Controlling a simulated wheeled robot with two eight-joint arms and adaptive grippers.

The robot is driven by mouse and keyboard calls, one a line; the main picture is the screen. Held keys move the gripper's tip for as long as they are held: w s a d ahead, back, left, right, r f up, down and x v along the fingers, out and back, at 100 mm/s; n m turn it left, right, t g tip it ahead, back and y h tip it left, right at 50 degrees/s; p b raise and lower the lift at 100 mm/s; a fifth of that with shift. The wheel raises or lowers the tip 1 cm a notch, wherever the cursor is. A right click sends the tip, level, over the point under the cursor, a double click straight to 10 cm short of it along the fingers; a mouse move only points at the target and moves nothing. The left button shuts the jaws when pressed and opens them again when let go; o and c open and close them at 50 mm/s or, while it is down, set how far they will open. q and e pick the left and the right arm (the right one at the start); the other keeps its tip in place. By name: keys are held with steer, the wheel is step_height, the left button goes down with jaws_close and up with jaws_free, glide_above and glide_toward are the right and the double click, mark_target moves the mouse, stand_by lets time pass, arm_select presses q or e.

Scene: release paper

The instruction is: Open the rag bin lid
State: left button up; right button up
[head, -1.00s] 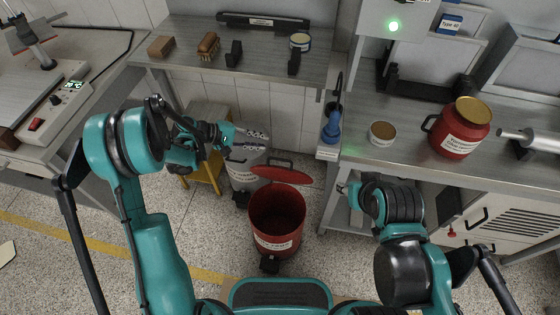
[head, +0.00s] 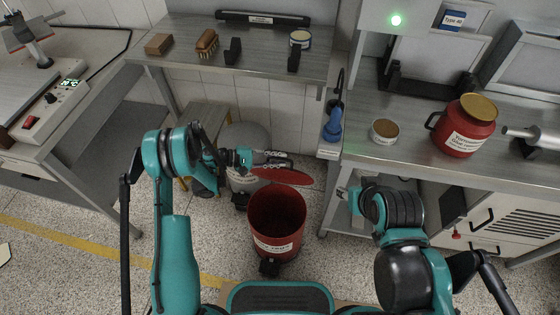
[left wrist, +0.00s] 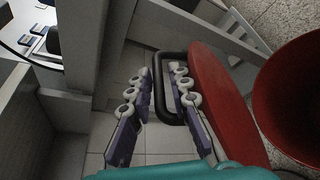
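The red rag bin (head: 277,225) stands on the floor in front of me with its dark inside showing. Its red lid (head: 292,178) is tilted up at the back edge; it also shows in the left wrist view (left wrist: 222,95). A black loop handle (left wrist: 172,57) stands on the lid's outer side. My left gripper (head: 280,159) is behind the raised lid; in the left wrist view its fingers (left wrist: 165,88) are spread, with part of the handle between or just past them. Contact is unclear. My right gripper (head: 344,191) is right of the bin, its fingers mostly hidden.
A grey bin (head: 243,178) stands behind the left forearm. A bench with a red solvent can (head: 464,128) and a round tin (head: 384,132) is at the right. A shelf (head: 270,65) spans the back. Floor left of the bin is clear.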

arm_select(q)
steer(key=shift+d+f, duration=0.1)
steer(key=shift+d, duration=0.3)
